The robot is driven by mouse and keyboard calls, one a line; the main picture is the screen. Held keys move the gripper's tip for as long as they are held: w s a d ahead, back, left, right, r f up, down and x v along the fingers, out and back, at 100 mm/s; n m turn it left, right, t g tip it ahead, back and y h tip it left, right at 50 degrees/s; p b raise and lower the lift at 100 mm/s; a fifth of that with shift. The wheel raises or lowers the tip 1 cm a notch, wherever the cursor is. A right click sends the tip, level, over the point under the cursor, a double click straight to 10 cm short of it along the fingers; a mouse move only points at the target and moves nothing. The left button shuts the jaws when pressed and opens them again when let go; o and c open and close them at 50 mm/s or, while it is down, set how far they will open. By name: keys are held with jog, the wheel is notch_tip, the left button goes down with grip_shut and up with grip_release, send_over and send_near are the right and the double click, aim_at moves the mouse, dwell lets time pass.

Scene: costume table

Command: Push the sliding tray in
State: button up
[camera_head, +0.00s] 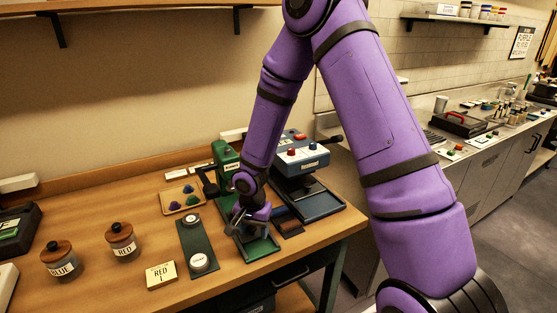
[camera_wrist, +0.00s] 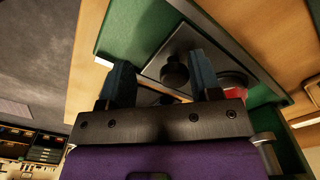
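The green sliding tray (camera_head: 262,249) sticks out at the front of a green machine (camera_head: 227,160), close to the table's front edge. My gripper (camera_head: 250,220) is over the tray and hides part of it. In the wrist view, my gripper (camera_wrist: 162,75) has its two fingers apart, with a clear gap between them. A black knob (camera_wrist: 174,70) on a grey plate (camera_wrist: 160,45) shows between and beyond the fingers, inside a green frame (camera_wrist: 125,30). I cannot tell whether a finger touches the tray.
A blue machine (camera_head: 302,155) with red and blue buttons stands close on the right. A dark green plate (camera_head: 195,243) with two round pieces lies left. Jars labelled RED (camera_head: 122,242) and BLUE (camera_head: 59,262) and a RED 1 card (camera_head: 161,275) are farther left.

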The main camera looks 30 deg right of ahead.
jog(key=s, duration=0.4)
jog(key=shift+s+r, duration=0.1)
jog(key=shift+r, duration=0.2)
jog(key=s+d+r+n, duration=0.1)
jog(key=d+r+n, duration=0.1)
jog(key=r, duration=1)
jog(key=s+d+r+n+y, duration=0.1)
jog(key=d+r, duration=0.1)
jog(key=r, duration=1)
jog(key=shift+s+d+r+n+y, duration=0.25)
jog(key=shift+s+r+n+y, duration=0.05)
jog(key=shift+r+n, duration=0.1)
